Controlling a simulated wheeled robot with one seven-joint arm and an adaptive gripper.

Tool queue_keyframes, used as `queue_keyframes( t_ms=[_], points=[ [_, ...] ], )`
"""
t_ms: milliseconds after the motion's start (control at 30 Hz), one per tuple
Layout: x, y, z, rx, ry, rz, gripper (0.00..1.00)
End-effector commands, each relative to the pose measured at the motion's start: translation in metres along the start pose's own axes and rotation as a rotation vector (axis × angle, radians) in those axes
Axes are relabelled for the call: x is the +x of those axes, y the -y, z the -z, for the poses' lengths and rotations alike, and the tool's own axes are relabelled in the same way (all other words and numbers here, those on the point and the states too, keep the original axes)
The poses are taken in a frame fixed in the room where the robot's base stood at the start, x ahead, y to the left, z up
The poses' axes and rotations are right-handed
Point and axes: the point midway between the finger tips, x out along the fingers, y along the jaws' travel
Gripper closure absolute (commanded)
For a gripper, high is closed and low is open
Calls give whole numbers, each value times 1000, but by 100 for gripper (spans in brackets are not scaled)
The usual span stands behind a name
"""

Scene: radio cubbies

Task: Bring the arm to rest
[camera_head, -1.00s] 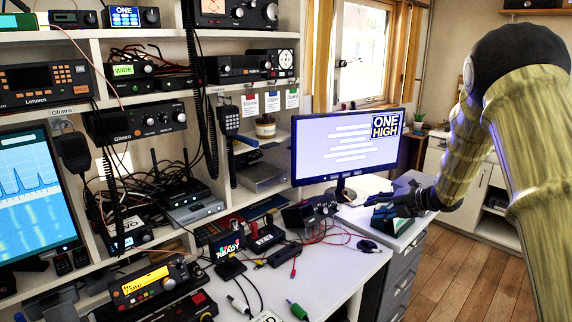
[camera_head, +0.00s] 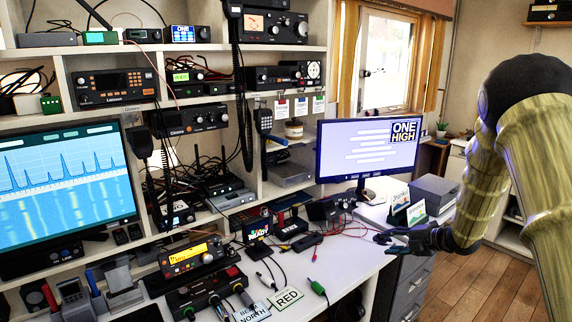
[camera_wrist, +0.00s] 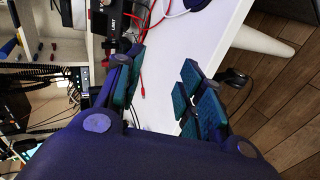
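My gripper (camera_head: 386,239) hangs in the air by the right part of the white desk (camera_head: 345,262), below the monitor (camera_head: 368,148). My arm comes down to it from the right edge of the head view. In the wrist view my gripper (camera_wrist: 162,64) has its two teal-padded fingers spread apart, with nothing between them. The desk top and a red cable (camera_wrist: 143,78) show past the fingers.
A small holder with cards (camera_head: 408,212) and a grey box (camera_head: 434,193) stand just behind my gripper. Radios and loose cables crowd the desk to the left. Wooden floor (camera_head: 465,285) lies open at the lower right.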

Motion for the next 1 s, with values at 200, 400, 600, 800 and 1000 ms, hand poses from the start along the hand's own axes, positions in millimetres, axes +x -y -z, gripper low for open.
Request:
queue_keyframes(
  t_ms=[200,400,600,800,1000],
  points=[
    [21,52,33,264,42,27,62],
    [34,134,87,644,136,88,62],
    [24,226,156,1050,287,177,62],
    [-10,309,230,1397,479,277,62],
    [-64,375,307,1684,714,373,62]
  ],
)
